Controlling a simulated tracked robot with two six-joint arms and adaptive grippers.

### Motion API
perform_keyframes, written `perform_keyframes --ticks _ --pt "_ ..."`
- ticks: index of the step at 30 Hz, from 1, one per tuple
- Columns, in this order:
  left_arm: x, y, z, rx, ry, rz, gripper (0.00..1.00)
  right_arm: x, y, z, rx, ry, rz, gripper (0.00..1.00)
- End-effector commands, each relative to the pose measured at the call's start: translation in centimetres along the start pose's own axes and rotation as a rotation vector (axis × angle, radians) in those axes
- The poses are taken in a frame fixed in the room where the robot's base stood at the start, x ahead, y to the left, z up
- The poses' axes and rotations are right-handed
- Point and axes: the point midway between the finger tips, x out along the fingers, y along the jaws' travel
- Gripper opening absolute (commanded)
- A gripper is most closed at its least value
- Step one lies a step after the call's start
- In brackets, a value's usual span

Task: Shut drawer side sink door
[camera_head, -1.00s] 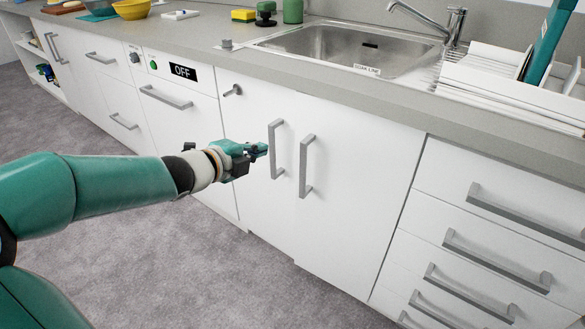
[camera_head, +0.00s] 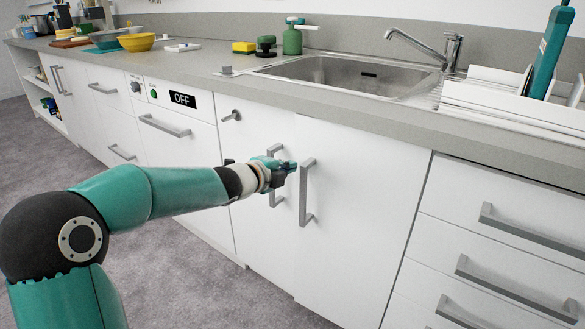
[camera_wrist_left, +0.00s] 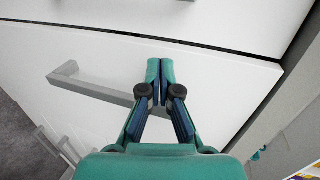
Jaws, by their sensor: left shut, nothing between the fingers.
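The sink cabinet has two white doors under the counter. The drawer-side door (camera_head: 365,205) is the right one, beside the drawers, and has a grey vertical handle (camera_head: 306,192). It looks flush or nearly so; I cannot tell if a small gap remains. The left sink door (camera_head: 256,135) has its own handle (camera_head: 274,190). My left gripper (camera_head: 293,166) is shut and empty, in front of the doors between the upper parts of the handles. In the left wrist view its fingertips (camera_wrist_left: 160,66) appear close to one end of a handle (camera_wrist_left: 95,84). My right gripper is out of view.
Drawers with protruding handles (camera_head: 530,230) stand to the right. The sink (camera_head: 345,72), tap (camera_head: 452,52) and white dish rack (camera_head: 490,97) are on the counter above. The dishwasher (camera_head: 180,135) is to the left. Grey floor (camera_head: 170,280) lies open in front.

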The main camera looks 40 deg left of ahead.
Motion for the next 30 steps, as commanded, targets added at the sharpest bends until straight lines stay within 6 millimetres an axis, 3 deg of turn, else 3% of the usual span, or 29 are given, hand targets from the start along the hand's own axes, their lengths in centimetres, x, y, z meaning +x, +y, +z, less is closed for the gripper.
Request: perform_keyframes --ticks 6,17,28,30 --pt "1.6 -0.5 0.0 -0.001 0.000 0.001 0.00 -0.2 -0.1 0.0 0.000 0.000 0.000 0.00" --pt "1.8 -0.6 0.1 -0.001 -0.001 0.001 0.00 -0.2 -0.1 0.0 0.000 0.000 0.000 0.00" --pt "3.5 -1.8 0.3 0.019 0.057 0.004 0.00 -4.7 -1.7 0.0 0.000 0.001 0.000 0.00" --pt "3.7 -1.2 0.2 0.020 0.059 0.001 0.00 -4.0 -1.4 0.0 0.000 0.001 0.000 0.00"
